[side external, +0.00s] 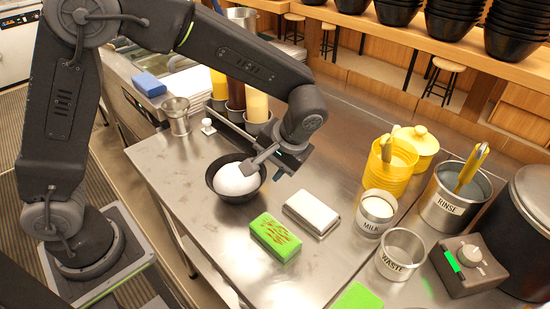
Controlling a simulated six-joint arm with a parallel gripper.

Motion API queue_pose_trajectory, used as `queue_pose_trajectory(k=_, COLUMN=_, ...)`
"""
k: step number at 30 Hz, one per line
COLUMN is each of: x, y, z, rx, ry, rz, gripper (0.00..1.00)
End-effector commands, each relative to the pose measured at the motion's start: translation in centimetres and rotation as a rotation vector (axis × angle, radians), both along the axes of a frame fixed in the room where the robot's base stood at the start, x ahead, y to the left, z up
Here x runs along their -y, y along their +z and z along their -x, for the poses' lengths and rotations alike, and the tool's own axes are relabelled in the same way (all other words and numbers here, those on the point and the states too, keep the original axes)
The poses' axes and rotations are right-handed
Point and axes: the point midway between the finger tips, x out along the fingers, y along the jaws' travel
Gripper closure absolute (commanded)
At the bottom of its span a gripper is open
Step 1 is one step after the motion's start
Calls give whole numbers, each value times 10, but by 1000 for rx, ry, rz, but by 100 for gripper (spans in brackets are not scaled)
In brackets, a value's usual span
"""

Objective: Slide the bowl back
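A black bowl (237,195) sits on the steel counter, filled with a smooth white mound (234,179). My gripper (263,171) is at the bowl's right rim, pointing down. Its two fingers look apart, one over the white mound and one just outside the rim on the right. I cannot tell whether either finger touches the bowl.
Behind the bowl stands a rack of sauce bottles (256,105). In front and to the right lie a green sponge (275,237) and a white-topped block (311,213). Further right are the MILK cup (375,213), WASTE cup (400,255) and RINSE pot (447,205). Counter left of the bowl is clear.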

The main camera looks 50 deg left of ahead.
Motion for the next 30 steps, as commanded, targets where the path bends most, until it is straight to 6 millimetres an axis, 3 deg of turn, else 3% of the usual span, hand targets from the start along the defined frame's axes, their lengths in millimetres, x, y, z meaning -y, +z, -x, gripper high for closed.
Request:
queue_pose_trajectory(k=6, x=9, y=20, z=-2, rx=0, ry=0, rz=0, gripper=62)
queue_pose_trajectory(k=20, x=7, y=26, z=-1, rx=5, ry=-2, rz=10, gripper=62)
queue_pose_trajectory(k=25, x=-11, y=57, z=15, rx=49, ry=-35, rz=94, gripper=62)
queue_pose_trajectory(k=30, x=-38, y=95, z=49, rx=139, ry=-104, rz=211, gripper=62)
